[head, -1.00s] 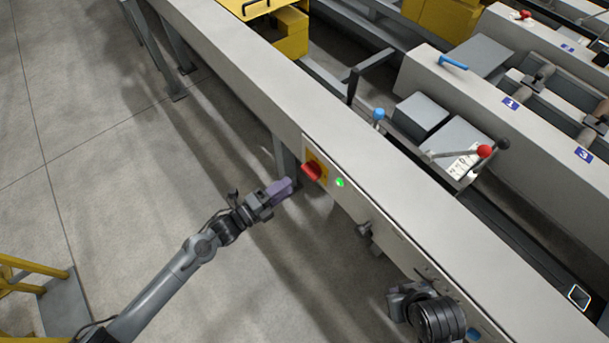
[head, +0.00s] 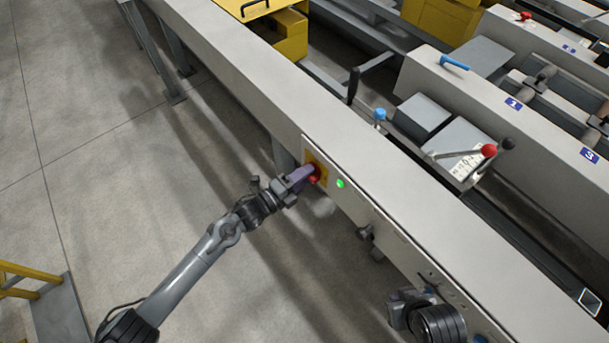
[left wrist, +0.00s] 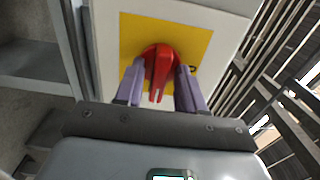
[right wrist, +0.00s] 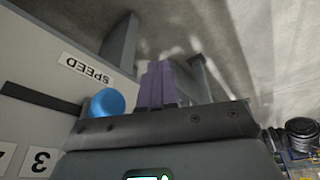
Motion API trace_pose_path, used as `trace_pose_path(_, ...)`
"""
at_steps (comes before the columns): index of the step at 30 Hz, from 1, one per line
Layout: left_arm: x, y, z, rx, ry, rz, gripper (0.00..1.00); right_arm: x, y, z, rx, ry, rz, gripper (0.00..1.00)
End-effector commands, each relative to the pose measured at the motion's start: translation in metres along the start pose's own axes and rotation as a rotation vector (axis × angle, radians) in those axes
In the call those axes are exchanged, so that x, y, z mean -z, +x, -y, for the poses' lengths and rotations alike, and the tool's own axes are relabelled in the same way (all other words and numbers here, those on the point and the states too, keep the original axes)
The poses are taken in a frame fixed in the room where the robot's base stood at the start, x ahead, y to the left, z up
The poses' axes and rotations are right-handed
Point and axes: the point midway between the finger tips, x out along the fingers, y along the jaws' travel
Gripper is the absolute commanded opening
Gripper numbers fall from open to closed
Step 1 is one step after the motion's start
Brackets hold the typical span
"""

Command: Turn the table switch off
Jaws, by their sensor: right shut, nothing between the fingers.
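The red rotary switch (head: 315,179) sits on a yellow plate (head: 318,163) on the side panel of the grey table. In the left wrist view the red handle (left wrist: 160,68) points toward my gripper, with the yellow plate (left wrist: 200,40) behind it. My left gripper (head: 304,176) is at the switch, its purple fingers (left wrist: 160,90) apart on either side of the handle. A gap shows beside the handle. A green lamp (head: 340,183) beside the switch is lit. My right gripper (right wrist: 157,85) is shut and empty, lower along the same panel.
A blue knob (right wrist: 107,102) and a SPEED label (right wrist: 85,68) are close beside my right gripper. A dark knob (head: 366,233) sticks out of the panel between my grippers.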

Motion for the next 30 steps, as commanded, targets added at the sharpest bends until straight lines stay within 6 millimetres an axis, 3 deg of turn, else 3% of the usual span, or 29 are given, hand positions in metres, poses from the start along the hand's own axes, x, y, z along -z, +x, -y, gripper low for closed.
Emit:
trace_pose_path(1, 0.000, 0.000, 0.000, 0.000, 0.000, 0.000, 0.30, 0.000, 0.000, 0.000, 0.001, 0.001, 0.000, 0.00)
trace_pose_path(7, 0.000, 0.000, 0.000, 0.000, 0.000, 0.000, 0.00, 0.000, 0.000, 0.001, 0.002, 0.002, 0.000, 0.00)
trace_pose_path(20, 0.001, 0.000, 0.000, -0.001, -0.047, -0.001, 0.00, 0.001, -0.002, 0.000, 0.002, 0.002, 0.001, 0.00)
trace_pose_path(30, 0.001, 0.000, 0.001, -0.002, -0.277, 0.000, 0.00, 0.003, -0.012, -0.001, -0.003, -0.003, 0.002, 0.00)
